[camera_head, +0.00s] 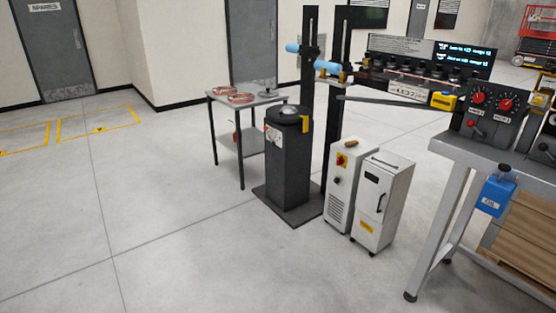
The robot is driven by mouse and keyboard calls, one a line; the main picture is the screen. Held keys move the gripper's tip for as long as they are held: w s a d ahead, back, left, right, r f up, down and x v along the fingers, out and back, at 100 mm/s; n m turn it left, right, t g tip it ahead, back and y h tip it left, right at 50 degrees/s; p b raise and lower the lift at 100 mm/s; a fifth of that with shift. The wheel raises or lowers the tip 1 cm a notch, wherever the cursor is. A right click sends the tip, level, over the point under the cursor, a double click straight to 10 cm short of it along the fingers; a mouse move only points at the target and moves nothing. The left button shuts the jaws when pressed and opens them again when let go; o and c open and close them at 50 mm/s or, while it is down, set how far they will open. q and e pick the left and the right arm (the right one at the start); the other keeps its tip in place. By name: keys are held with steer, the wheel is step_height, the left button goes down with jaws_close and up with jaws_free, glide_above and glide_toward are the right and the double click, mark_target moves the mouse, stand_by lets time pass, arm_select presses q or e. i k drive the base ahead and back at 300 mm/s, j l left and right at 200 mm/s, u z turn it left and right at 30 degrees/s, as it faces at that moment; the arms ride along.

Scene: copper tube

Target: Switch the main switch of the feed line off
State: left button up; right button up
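A small red rotary switch on a yellow plate (342,160) sits on the upper front of a white floor cabinet (341,195). It is too small to tell its position. A grey control box (490,118) on the bench at the right carries two large round red knobs, the left one (479,98) and the right one (506,104), with small labels above and below that I cannot read. A small red lever (474,122) is below the left knob. I cannot tell from labels which is the feed line's main switch. Neither gripper is in view.
A second white cabinet (383,205) stands beside the first. A bench (470,152) blocks the right. The floor at left and front (180,240) is clear.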

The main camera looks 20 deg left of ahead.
mark_target(339, 161)
steer(key=u, duration=0.15)
steer(key=i, duration=0.6)
steer(key=i+u, duration=0.15)
steer(key=i, duration=1)
steer(key=i+l+u, duration=0.1)
steer(key=i, duration=0.5)
steer(key=i+l+u, duration=0.1)
steer(key=i, duration=0.45)
steer(key=i+l, duration=0.15)
steer(key=i, duration=0.45)
steer(key=u, duration=0.05)
